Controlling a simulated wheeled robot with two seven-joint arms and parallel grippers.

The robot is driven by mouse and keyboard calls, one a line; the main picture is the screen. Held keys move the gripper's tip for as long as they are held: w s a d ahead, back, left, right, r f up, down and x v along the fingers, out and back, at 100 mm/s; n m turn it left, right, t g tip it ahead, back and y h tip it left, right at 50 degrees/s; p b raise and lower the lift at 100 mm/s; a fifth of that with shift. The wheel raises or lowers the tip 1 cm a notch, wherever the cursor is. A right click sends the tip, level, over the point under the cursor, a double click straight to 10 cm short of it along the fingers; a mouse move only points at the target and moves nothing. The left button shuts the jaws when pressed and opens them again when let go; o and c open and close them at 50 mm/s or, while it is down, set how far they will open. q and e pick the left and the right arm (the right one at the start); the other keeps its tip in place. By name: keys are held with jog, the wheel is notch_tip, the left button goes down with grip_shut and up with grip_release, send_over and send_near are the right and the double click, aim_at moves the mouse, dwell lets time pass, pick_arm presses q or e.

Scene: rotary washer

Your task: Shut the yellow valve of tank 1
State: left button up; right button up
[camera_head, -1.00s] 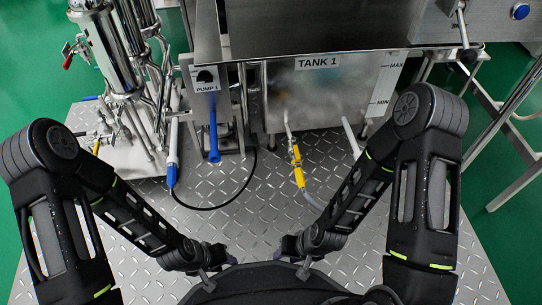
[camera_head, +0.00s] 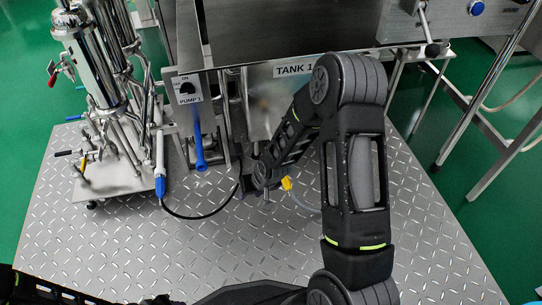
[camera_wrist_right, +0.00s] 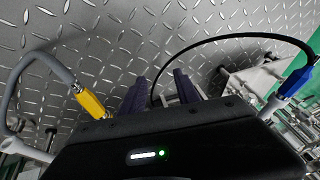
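The yellow valve (camera_head: 287,184) of tank 1 shows as a small yellow piece just right of my right gripper (camera_head: 254,186); my right arm hides part of it and its pipe. In the right wrist view the yellow handle (camera_wrist_right: 91,102) lies along a grey hose end, left of the gripper fingers (camera_wrist_right: 160,88). These two dark fingers are apart with nothing between them, and the handle is outside them. Tank 1 (camera_head: 260,118) is steel, with a label on its front, partly covered by my arm. My left gripper is out of view; only dark arm parts show at the bottom left.
A blue pump handle (camera_head: 199,152) hangs left of the tank. A blue-ended hose fitting (camera_head: 160,185) joins a black cable (camera_head: 205,215) on the floor. Steel piping (camera_head: 105,110) stands at the left. The diamond-plate floor (camera_head: 110,240) is clear at the front left.

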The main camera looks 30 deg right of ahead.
jog(key=w+d+r+h, duration=0.1)
jog(key=w+d+r, duration=0.1)
jog(key=d+r, duration=0.2)
jog(key=w+d+r+h, duration=0.1)
jog(key=d+r, duration=0.3)
jog(key=d, duration=0.7)
jog(key=shift+w+d+r+m+h, duration=0.2)
jog(key=shift+w+d+m+h, duration=0.15)
jog(key=shift+w, duration=0.25)
jog(key=b+x, duration=0.4)
jog(key=x, duration=0.4)
grip_shut()
